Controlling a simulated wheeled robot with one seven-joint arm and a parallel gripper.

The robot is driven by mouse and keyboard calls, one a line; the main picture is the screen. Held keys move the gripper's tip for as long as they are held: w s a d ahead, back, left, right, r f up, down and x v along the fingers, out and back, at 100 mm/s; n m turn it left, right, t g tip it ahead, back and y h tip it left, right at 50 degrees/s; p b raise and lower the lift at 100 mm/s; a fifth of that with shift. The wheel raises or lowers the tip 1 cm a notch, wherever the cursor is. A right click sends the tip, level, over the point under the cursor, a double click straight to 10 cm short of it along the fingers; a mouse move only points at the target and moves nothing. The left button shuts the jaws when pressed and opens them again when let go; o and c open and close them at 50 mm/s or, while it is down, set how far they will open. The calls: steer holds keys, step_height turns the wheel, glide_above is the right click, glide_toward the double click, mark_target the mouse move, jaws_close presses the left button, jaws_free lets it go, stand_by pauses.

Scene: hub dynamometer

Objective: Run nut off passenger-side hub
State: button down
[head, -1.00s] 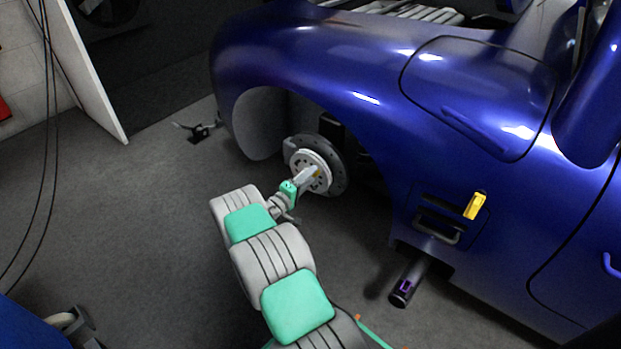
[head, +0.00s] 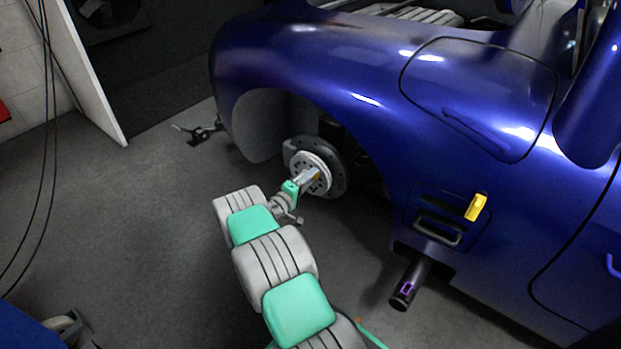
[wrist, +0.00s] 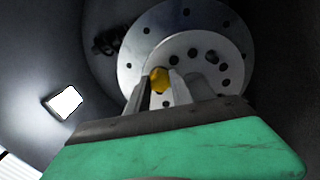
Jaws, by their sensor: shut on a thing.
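The hub (head: 327,172) with its brake disc sits in the front wheel arch of the blue car. It also fills the upper middle of the wrist view, where its face (wrist: 205,68) shows a ring of dark holes. A yellow-gold nut (wrist: 159,80) is at the hub's centre. My gripper (wrist: 160,88) is shut on the nut, one finger on each side of it. In the head view my gripper (head: 312,176) reaches to the hub face, and the nut is mostly hidden behind its fingers.
The blue car's fender (head: 290,60) arches close above my arm. A dark side pipe (head: 408,284) sticks out below the body, and a yellow object (head: 476,207) is on its side. A small dark stand (head: 199,131) is on the floor at left. The grey floor (head: 140,215) is mostly free.

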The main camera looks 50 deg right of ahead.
steer(key=n+b, duration=0.2)
steer(key=n, duration=2.1)
steer(key=shift+a+n, duration=0.15)
steer(key=shift+n, duration=0.25)
steer(key=c, duration=1.3)
jaws_free()
steer(key=shift+b, duration=0.3)
